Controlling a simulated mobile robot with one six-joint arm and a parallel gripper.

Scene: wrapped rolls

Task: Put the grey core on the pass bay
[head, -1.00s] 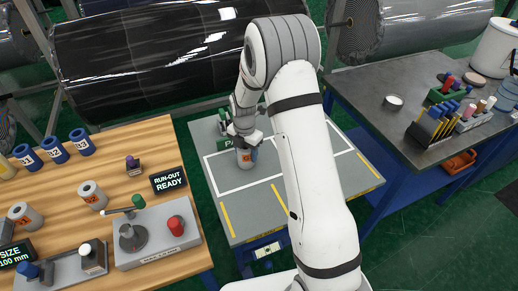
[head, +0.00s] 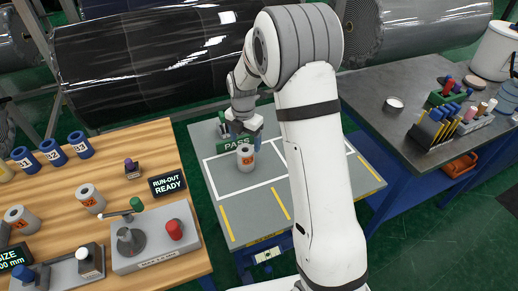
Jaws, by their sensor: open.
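A grey core (head: 245,155) with an orange label stands upright on the grey table, inside the left white-outlined bay. This is the pass bay (head: 226,185), with a green PASS sign (head: 237,144) at its back, just behind the core. My gripper (head: 244,130) is open and empty, above and slightly behind the core, and appears clear of it. Its far side is partly hidden by its own body.
Two more grey cores, one (head: 90,198) and another (head: 22,219), stand on the wooden bench at left, near several blue-ended cores (head: 53,152). My arm covers part of the right bay.

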